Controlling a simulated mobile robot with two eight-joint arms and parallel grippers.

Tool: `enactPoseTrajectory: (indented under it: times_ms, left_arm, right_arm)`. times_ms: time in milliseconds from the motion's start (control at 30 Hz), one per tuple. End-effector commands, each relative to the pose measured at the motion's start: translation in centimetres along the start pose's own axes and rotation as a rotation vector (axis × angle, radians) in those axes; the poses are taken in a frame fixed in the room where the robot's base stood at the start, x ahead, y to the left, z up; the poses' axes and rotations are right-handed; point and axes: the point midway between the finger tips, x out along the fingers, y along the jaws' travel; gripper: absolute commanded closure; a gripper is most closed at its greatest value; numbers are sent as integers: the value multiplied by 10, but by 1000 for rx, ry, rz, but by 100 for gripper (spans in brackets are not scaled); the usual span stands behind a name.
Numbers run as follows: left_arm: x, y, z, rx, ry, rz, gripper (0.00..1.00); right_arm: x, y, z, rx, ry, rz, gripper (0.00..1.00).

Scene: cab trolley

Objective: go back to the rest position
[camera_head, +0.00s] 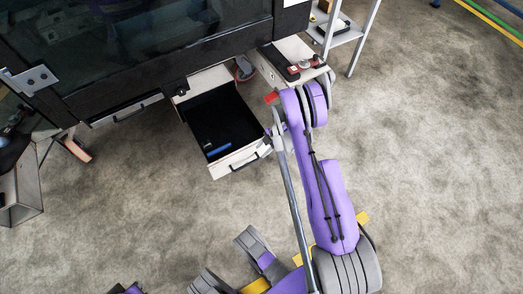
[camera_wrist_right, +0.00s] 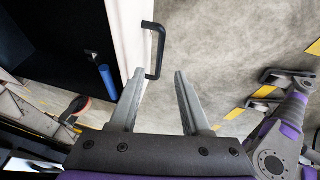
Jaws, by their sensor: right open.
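My right gripper (camera_head: 273,139) is at the front of an open drawer (camera_head: 226,168) under the dark cab-like machine. In the right wrist view the right gripper's two grey fingers (camera_wrist_right: 160,73) are apart. The black drawer handle (camera_wrist_right: 160,45) shows just beyond the fingertips, its lower end between them in the picture; whether they touch cannot be told. The handle also shows on the drawer front in the head view (camera_head: 264,150). A blue item (camera_head: 218,151) lies in the dark drawer and shows in the wrist view (camera_wrist_right: 107,82). My left gripper is not in view.
The dark machine (camera_head: 140,45) fills the upper left. A white cabinet top (camera_head: 290,55) with a red-and-black tool (camera_head: 305,66) stands close behind my right arm. A metal trolley (camera_head: 345,35) is at the top right. The grey floor (camera_head: 430,150) on the right is clear.

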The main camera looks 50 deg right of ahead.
Motion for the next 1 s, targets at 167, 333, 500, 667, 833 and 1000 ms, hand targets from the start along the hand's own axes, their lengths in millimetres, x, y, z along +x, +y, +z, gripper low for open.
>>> enactPoseTrajectory:
  times_ms: [167,333,500,667,833,1000]
  left_arm:
    - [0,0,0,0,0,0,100]
    - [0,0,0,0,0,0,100]
    - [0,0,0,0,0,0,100]
    - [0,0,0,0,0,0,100]
    - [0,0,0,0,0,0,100]
    - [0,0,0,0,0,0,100]
  right_arm:
    - [0,0,0,0,0,0,53]
    - [0,0,0,0,0,0,53]
    - [-5,4,-8,17,-5,-2,53]
    - [-34,20,-47,121,-39,-11,53]
    - [-80,31,-110,294,-96,-6,53]
    - [-124,26,-169,468,-147,20,53]
